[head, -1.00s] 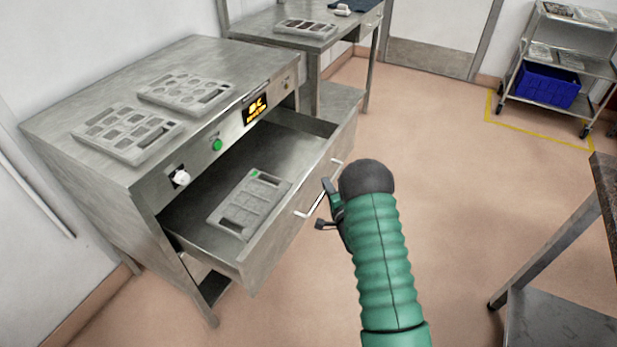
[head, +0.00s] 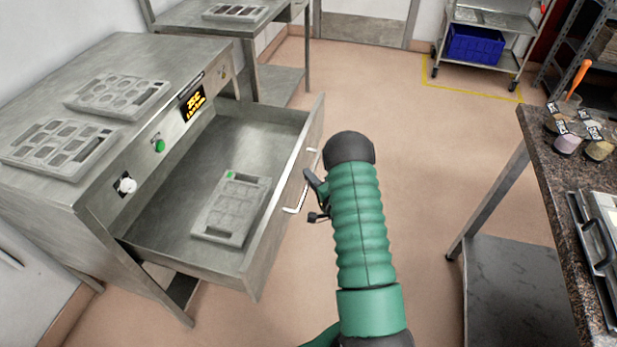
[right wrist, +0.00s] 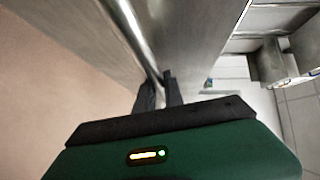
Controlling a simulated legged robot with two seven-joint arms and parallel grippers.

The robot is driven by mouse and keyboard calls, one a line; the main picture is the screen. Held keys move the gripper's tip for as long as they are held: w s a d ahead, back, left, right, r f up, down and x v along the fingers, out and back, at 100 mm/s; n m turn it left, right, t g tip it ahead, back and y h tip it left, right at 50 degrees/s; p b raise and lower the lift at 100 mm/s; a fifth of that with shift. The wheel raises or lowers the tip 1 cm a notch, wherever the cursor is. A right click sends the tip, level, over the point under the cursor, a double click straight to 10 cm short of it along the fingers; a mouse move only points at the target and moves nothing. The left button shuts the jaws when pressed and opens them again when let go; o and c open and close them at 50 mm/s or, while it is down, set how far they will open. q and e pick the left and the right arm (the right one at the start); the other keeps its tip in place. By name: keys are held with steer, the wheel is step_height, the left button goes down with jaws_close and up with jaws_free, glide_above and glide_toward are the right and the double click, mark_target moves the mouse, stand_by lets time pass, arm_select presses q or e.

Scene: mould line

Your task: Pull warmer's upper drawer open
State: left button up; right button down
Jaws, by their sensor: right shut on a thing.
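The warmer (head: 95,62) is a steel cabinet at the left of the head view. Its upper drawer (head: 285,190) is pulled well out, and a grey mould with a green mark (head: 232,205) lies inside. The drawer has a bright bar handle (head: 303,190) on its front. My right gripper (head: 314,199) is at this handle, outside the drawer front. In the right wrist view its two dark fingers (right wrist: 160,92) are shut on the handle bar (right wrist: 132,32). My forearm and wrist hide part of the grip in the head view. My left gripper is not in view.
Two grey moulds (head: 118,95) (head: 58,148) lie on the warmer's top. A granite-topped table (head: 560,190) with small pots stands at the right. A steel table (head: 215,20) stands behind the warmer. A cart with a blue crate (head: 475,44) is at the back. Open floor lies between.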

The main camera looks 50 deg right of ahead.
steer(key=c, duration=1.5)
jaws_free()
steer(key=shift+f, duration=0.3)
steer(key=shift+o, duration=0.2)
steer(key=shift+r, duration=0.1)
steer(key=p+v, duration=0.2)
steer(key=v, duration=1.4)
steer(key=shift+s, duration=0.35)
steer(key=shift+a, duration=0.1)
